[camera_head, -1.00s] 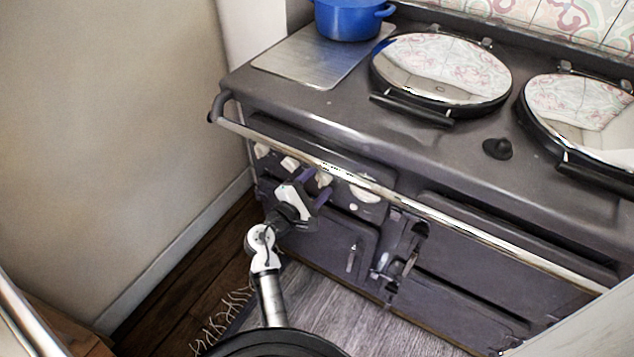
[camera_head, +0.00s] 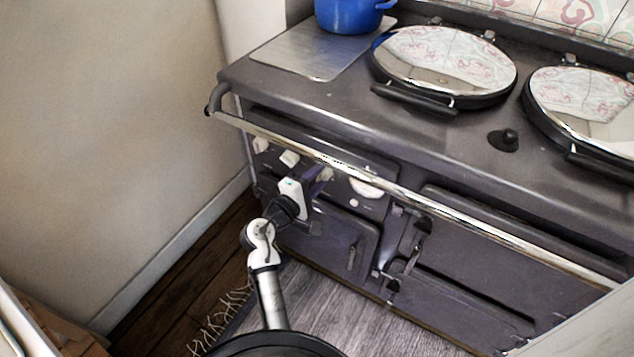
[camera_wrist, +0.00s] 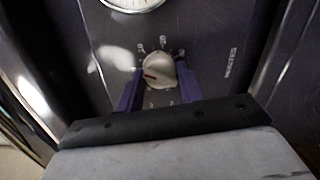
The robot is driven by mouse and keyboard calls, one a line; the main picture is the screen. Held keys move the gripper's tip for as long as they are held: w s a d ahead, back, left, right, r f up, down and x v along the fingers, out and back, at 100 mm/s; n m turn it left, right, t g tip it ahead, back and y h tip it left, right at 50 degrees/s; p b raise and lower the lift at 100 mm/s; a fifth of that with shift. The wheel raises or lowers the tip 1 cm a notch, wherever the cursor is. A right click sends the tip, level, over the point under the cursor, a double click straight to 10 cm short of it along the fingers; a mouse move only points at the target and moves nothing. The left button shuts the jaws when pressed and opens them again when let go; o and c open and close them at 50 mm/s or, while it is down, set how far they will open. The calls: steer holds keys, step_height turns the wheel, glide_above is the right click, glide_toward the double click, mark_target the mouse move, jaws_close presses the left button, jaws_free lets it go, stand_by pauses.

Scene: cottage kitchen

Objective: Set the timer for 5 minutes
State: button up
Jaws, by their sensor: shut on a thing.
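The timer knob (camera_wrist: 158,71) is a cream dial with a red mark on the stove's dark control panel, with small white marks around it. My gripper (camera_wrist: 160,88) has its purple fingers on both sides of the knob and is shut on it. In the head view my gripper (camera_head: 318,180) is at the panel below the chrome rail, and its fingers partly hide the knob (camera_head: 326,173). A round white gauge (camera_head: 366,188) sits to the right of it; its lower edge also shows at the top of the wrist view (camera_wrist: 132,4).
The chrome rail (camera_head: 440,207) runs across the stove front just above my gripper. Two more cream knobs (camera_head: 289,158) are to the left. A blue pot (camera_head: 348,14) stands at the back left of the stove. A wall (camera_head: 110,130) bounds the left side.

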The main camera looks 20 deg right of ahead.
steer(key=o, duration=1)
steer(key=b+v, duration=0.1)
steer(key=v, duration=1.3)
steer(key=shift+d+r+b, duration=0.1)
steer(key=shift+b, duration=0.3)
